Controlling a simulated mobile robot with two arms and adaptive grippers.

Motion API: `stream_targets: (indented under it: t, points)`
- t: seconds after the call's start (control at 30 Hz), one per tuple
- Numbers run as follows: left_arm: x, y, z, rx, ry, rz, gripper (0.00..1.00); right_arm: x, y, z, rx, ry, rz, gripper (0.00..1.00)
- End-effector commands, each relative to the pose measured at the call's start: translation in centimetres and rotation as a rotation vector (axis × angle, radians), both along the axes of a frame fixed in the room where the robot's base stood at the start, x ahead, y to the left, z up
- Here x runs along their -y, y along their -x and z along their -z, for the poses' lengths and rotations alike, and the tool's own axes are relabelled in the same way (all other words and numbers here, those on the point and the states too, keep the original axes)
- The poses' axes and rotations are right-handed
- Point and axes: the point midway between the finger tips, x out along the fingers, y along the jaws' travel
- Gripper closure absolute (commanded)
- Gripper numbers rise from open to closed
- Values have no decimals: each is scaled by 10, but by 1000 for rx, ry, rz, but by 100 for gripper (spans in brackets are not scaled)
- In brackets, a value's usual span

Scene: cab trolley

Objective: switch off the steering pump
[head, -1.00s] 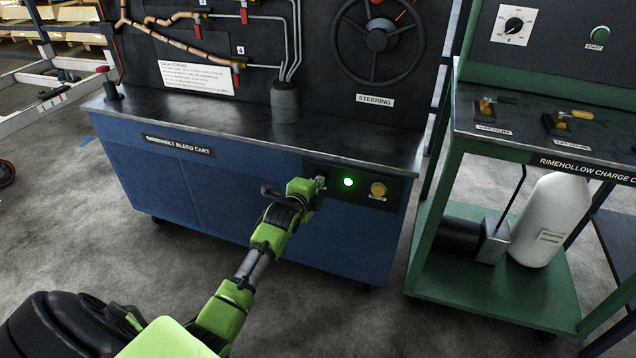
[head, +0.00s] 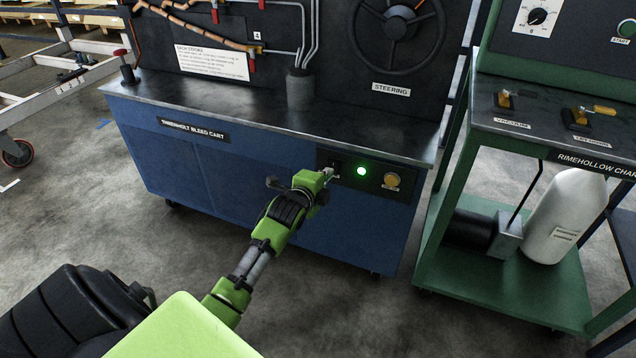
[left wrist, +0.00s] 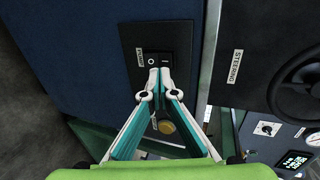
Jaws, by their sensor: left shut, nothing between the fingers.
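The blue bleed cart (head: 215,180) has a black control panel (head: 376,194) on its front, at the right. A green lamp (head: 362,171) is lit there, left of a round yellow button (head: 392,180). The left wrist view shows a black rocker switch (left wrist: 158,60) marked O and I, with a small label beside it; the yellow button (left wrist: 166,127) shows between the fingers. My left gripper (head: 328,174) is shut and empty at the panel. Its fingertips (left wrist: 160,73) are at the switch's near edge; I cannot tell whether they touch it. The lamp is hidden in the wrist view.
A steering wheel (head: 399,31) stands on the cart's back board above a STEERING label (head: 391,90). The green charge cart (head: 452,205) stands close on the right, with a white bottle (head: 568,222) on its shelf. Open floor (head: 90,200) lies to the left.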

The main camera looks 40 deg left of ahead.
Motion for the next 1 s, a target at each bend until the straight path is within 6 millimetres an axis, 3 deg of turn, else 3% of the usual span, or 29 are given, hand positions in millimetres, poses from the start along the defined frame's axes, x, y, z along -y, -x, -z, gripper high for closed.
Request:
stream_targets:
  t: [0.2, 0.4, 0.87, 1.0]
  points:
    - [9, 38, -13, -1, -4, 1, 100, 0, 1, 0, -2, 0, 0, 58]
    - [15, 62, -22, -1, -1, 0, 100, 0, 1, 0, -2, 0, 0, 58]
    - [18, 72, -26, -1, 0, 0, 100, 0, 1, 0, -2, 0, 0, 58]
    - [21, 75, -16, -16, 27, -6, 100, 0, 1, 0, -2, 0, 0, 89]
